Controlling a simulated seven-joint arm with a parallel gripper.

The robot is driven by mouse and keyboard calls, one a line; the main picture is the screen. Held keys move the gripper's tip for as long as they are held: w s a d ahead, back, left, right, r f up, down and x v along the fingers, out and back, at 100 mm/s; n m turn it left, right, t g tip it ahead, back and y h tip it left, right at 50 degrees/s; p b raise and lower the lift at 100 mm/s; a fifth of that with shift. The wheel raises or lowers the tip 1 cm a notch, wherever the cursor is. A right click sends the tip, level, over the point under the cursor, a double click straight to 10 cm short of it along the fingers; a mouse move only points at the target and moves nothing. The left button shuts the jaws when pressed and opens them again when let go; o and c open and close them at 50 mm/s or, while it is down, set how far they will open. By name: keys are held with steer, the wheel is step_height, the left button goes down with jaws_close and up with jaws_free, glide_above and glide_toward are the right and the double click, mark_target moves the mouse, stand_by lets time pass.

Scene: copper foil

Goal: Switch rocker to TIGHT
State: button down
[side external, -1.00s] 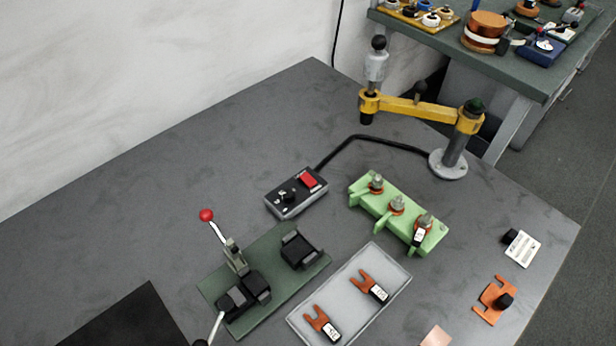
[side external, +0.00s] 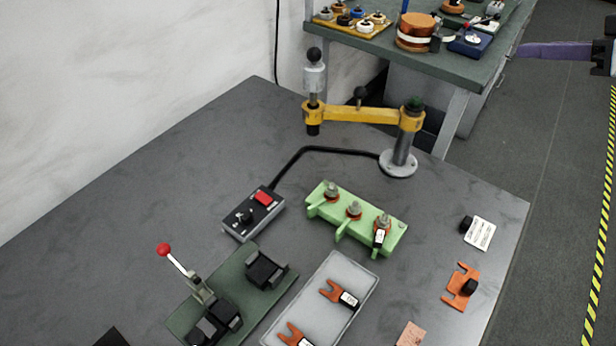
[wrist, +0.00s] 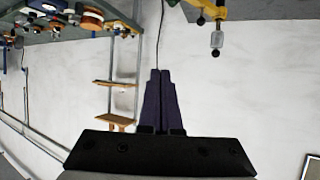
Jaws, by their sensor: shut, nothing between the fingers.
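A small dark control box (side external: 253,216) lies on the grey table, left of the centre in the side view. The rocker's lettering and tilt are too small to read. My gripper (side external: 521,50) enters at the upper right edge of the side view, its purple fingers pointing left, far from the box. In the wrist view the two fingers (wrist: 160,72) are pressed together with nothing between them. The box is not visible there.
A yellow swing arm (side external: 360,113) stands on a post behind the box, joined by a black cable (side external: 320,150). A green terminal block (side external: 355,220), a grey tray (side external: 325,300) and a green plate with a red-knobbed lever (side external: 176,255) lie nearby. A second bench (side external: 375,45) stands behind.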

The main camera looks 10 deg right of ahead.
steer(key=w+a+f+n+y, duration=0.1)
steer(key=w+a+f, duration=0.15)
steer(key=a, duration=0.35)
steer(key=w+a+f+n+y, duration=0.1)
steer(key=w+a+f, duration=0.15)
steer(key=a, duration=0.35)
steer(key=s+a+f+n+g, duration=0.1)
steer(key=s+a+f+g, duration=0.1)
steer(key=a+f, duration=0.6)
steer(key=s+a+f+n+g+y, duration=0.1)
steer(key=s+a+f+n+g, duration=0.1)
steer(key=a+f, duration=0.5)
steer(key=s+a, duration=0.1)
steer(key=a, duration=0.3)
steer(key=shift+s+a+f, duration=0.15)
steer(key=shift+a+f, duration=0.15)
steer(key=shift+f, duration=0.05)
glide_above(270, 201)
steer(key=f, duration=0.6)
steer(key=shift+s+d+f, duration=0.1)
steer(key=shift+s, duration=0.1)
step_height(270, 201, down, 2)
steer(key=shift+f, duration=0.15)
steer(key=shift+w+f, duration=0.15)
steer(key=shift+f, duration=0.55)
